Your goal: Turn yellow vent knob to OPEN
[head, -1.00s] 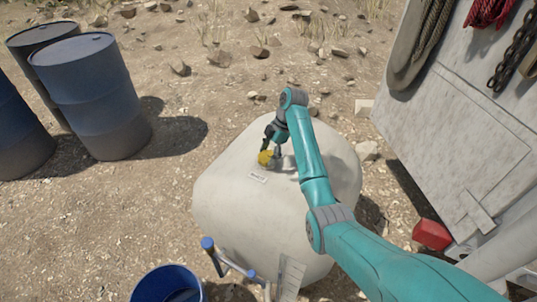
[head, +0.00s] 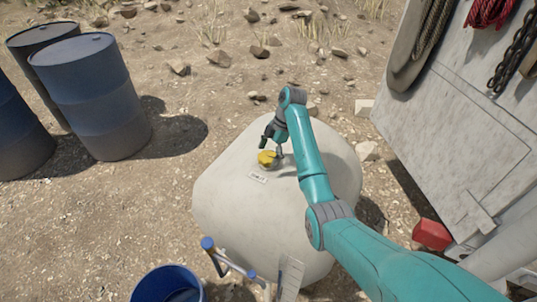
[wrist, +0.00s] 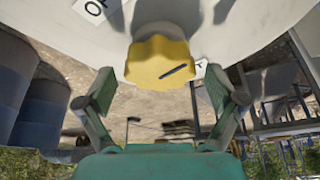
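The yellow vent knob (head: 267,158) stands on top of the pale rounded tank (head: 225,205). In the wrist view the knob (wrist: 158,60) is lobed, with a dark line mark pointing right, toward a partly hidden white label (wrist: 201,68). Another white label (wrist: 95,8), reading "OP" before the frame edge cuts it, lies at the upper left. My gripper (head: 273,144) is at the knob. In the wrist view my gripper (wrist: 160,90) is open, one finger on each side of the knob, with clear gaps and no contact seen.
Blue drums (head: 95,95) stand on the ground at left. A blue bucket (head: 140,292) and a blue-ended handle (head: 230,263) are at the near side of the tank. A grey panel (head: 440,125) with hanging ropes and chain rises at right, with a red block (head: 432,235) below.

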